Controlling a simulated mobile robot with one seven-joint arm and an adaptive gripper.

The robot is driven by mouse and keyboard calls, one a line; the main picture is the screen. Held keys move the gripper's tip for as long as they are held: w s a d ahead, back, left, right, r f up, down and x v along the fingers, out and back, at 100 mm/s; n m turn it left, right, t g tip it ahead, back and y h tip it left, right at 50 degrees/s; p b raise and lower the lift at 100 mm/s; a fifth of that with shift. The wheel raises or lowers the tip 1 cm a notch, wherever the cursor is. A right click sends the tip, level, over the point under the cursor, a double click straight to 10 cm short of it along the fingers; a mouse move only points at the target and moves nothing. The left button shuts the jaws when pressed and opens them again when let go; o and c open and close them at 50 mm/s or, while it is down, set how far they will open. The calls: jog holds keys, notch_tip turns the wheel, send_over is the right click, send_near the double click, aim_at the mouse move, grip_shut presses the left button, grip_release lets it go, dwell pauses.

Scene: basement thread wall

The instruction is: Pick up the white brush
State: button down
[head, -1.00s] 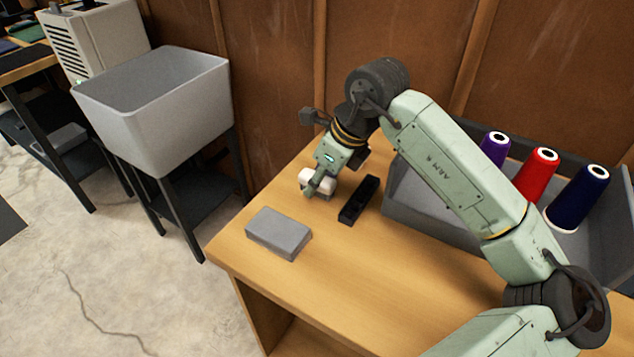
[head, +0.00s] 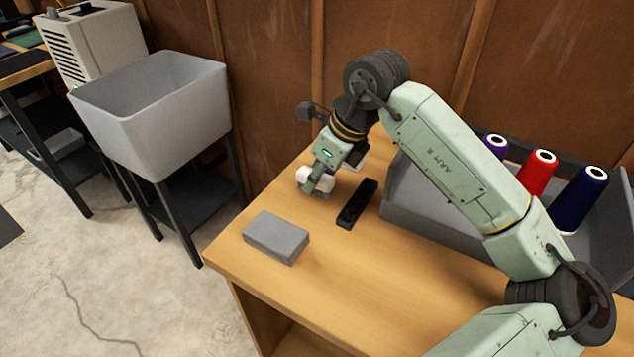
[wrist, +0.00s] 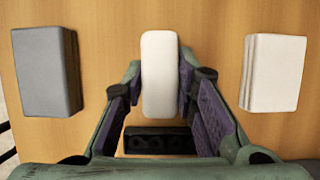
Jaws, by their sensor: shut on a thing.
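The white brush (wrist: 161,72) is a rounded white block, upright in the wrist view between the two fingers of my gripper (wrist: 161,88). The fingers are shut on its sides. In the head view my gripper (head: 318,184) points down over the far left part of the bench, with the white brush (head: 308,176) partly hidden by a finger. The brush appears slightly above the bench top, though the gap is hard to judge.
The wooden bench (head: 330,262) also holds a grey block (head: 277,237), a black slotted piece (head: 357,203) and a second white block (wrist: 273,72). A grey tray (head: 430,205) with purple, red and blue thread cones is to the right. A grey bin (head: 150,125) stands left.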

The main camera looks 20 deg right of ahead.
jog(key=shift+s+r+b, duration=0.4)
jog(key=shift+r+b, duration=0.1)
jog(key=shift+r, duration=0.35)
jog(key=s+a+b, duration=0.1)
jog(key=s, duration=0.4)
jog(key=s+a+r+b, duration=0.1)
jog(key=s, duration=0.4)
jog(key=s+a+b, duration=0.1)
jog(key=s, duration=0.3)
jog(key=shift+s+a+r, duration=0.25)
jog(key=shift+s+r, duration=0.1)
jog(key=shift+s, duration=0.05)
jog(key=c, duration=1.9)
grip_release()
jog(key=c, duration=0.4)
